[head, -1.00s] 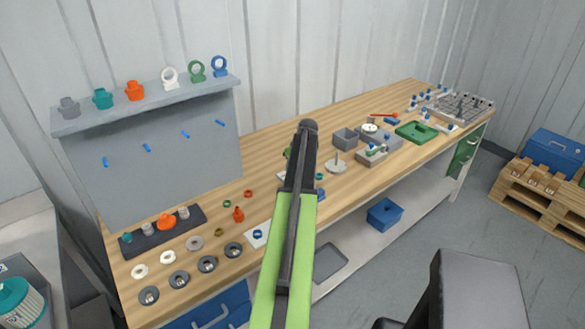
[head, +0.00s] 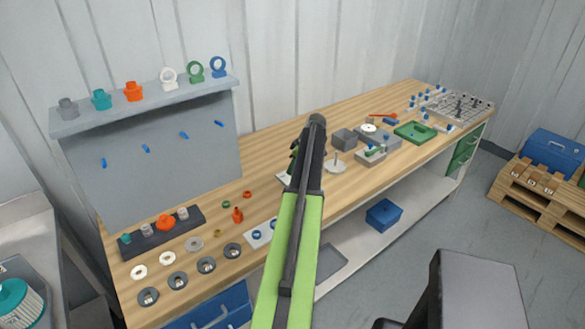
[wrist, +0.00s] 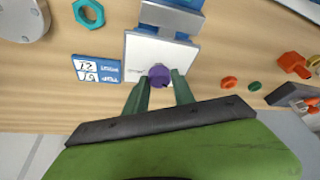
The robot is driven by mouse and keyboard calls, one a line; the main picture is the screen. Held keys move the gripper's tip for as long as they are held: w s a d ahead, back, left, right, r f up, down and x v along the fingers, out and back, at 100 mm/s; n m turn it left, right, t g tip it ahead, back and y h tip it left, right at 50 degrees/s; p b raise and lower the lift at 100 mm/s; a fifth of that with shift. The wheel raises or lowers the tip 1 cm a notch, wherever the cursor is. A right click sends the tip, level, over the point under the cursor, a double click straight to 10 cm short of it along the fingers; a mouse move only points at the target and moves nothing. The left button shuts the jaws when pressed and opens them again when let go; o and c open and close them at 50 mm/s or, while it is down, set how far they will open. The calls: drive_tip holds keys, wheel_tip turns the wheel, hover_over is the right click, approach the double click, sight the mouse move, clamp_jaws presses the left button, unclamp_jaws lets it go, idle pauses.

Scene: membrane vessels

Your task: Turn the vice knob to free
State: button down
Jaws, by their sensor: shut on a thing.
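The vice shows in the wrist view as a blue block with a grey bar (wrist: 171,17) on a white plate (wrist: 188,60). A purple knob (wrist: 158,77) sits at the near edge of the plate. My gripper (wrist: 160,84) has its two dark green fingers on either side of the knob and is shut on it. The fingertips hide part of the knob's sides, and I cannot tell which way the knob is turned. In the head view my arm covers most of the vice and the knob.
A blue and white card (wrist: 97,69) and a teal nut (wrist: 89,13) lie left of the plate. An orange nut (wrist: 229,82) and a green nut (wrist: 255,86) lie to the right. A grey disc (wrist: 22,18) is at the upper left. Bare wood lies between them.

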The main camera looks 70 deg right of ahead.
drive_tip(key=shift+w, duration=0.2)
drive_tip(key=c, duration=1.1)
unclamp_jaws()
drive_tip(key=shift+o, duration=0.2)
drive_tip(key=shift+s, duration=0.1)
drive_tip(key=p+v, duration=1.6)
drive_tip(key=v, duration=0.1)
drive_tip(key=shift+r, duration=0.25)
